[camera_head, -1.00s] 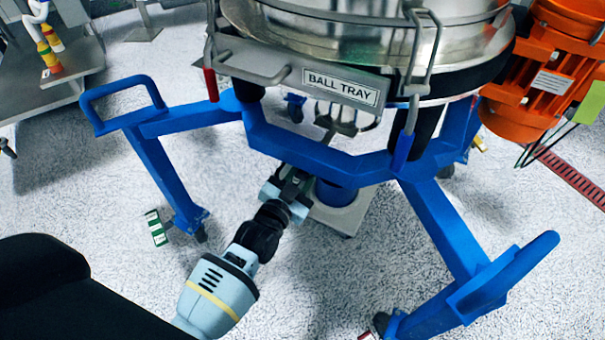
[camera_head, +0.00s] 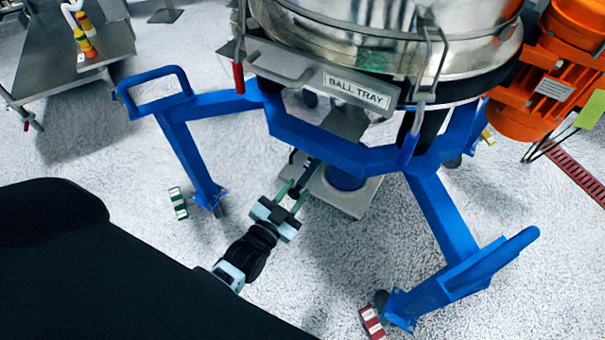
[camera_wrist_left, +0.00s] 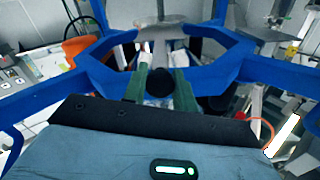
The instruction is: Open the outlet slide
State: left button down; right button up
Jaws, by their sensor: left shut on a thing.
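My left gripper (camera_head: 297,190) reaches in from the lower left, just in front of the blue frame below the sifter. Its green fingers are closed around a dark handle (camera_head: 306,176), whose black round end (camera_wrist_left: 158,82) shows between the fingers in the left wrist view. The handle leads up under the frame's front bar toward the outlet area. A grey metal plate (camera_head: 346,122) shows behind that bar, below the ball tray; it seems to be the outlet slide, but the bar hides where it joins the handle. My right gripper is not in view.
The blue frame (camera_head: 330,146) crosses just beyond my gripper, with legs on both sides. A grey base with a blue cylinder (camera_head: 346,180) stands below it. The orange motor (camera_head: 560,70) is at the right.

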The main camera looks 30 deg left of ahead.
pick_arm(q)
jog(key=shift+s, duration=0.3)
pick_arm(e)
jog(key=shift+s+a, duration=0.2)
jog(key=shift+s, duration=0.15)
pick_arm(q)
jog(key=c, duration=1.1)
grip_release()
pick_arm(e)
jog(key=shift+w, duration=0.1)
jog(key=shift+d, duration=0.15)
pick_arm(q)
jog(key=shift+s, duration=0.25)
jog(key=s, duration=0.4)
jog(key=s+a+p, duration=0.1)
jog(key=s, duration=0.2)
jog(key=shift+s, duration=0.1)
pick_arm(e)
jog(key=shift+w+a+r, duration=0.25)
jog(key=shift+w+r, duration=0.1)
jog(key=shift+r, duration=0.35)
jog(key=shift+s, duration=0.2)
